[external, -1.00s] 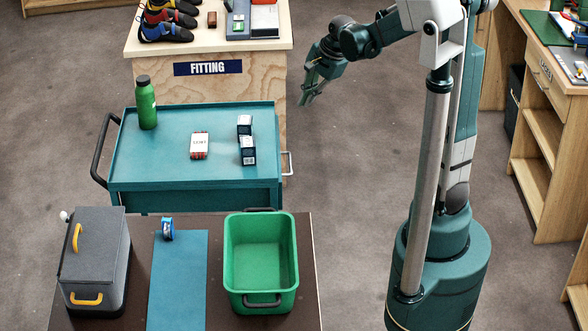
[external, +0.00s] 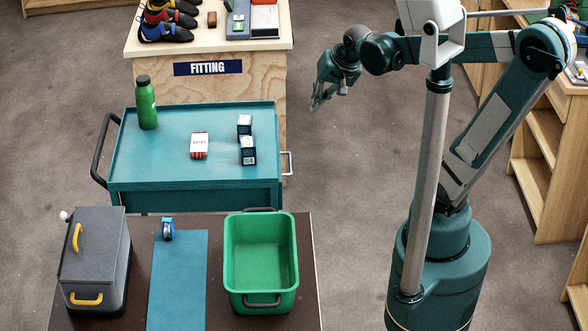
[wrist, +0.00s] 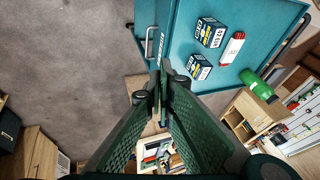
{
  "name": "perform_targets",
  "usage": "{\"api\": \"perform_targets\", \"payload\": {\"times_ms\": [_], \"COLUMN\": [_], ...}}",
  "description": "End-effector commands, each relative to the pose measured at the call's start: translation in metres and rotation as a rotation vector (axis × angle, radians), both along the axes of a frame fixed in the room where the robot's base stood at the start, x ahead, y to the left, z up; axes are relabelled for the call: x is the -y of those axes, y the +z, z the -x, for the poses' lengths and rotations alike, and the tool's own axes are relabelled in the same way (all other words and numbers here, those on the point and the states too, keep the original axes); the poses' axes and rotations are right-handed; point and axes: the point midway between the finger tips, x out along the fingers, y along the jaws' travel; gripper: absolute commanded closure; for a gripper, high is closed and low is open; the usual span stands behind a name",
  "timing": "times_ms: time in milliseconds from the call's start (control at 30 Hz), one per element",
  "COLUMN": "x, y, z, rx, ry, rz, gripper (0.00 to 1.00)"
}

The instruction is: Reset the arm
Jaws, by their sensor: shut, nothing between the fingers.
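My gripper (external: 318,102) hangs in the air to the right of the fitting counter and the teal cart, pointing down. It is shut and empty. In the wrist view its two fingers (wrist: 157,88) meet, above the floor beside the cart. My arm is folded, with its elbow out to the right over the base in the external view.
The teal cart (external: 180,170) bears a green bottle (external: 146,104), a red-and-white box (external: 200,145) and two dark blue boxes (external: 247,150). Floor near my gripper is clear.

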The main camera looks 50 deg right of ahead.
Motion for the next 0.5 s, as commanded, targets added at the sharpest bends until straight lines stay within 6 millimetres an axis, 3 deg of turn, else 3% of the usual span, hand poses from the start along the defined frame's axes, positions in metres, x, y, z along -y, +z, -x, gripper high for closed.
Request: {"api": "perform_targets", "payload": {"times_ms": [500], "x": [-0.03], "y": [0.013], "z": [0.059], "rx": [0.097], "ry": [0.404], "rz": [0.263], "gripper": [1.0]}}
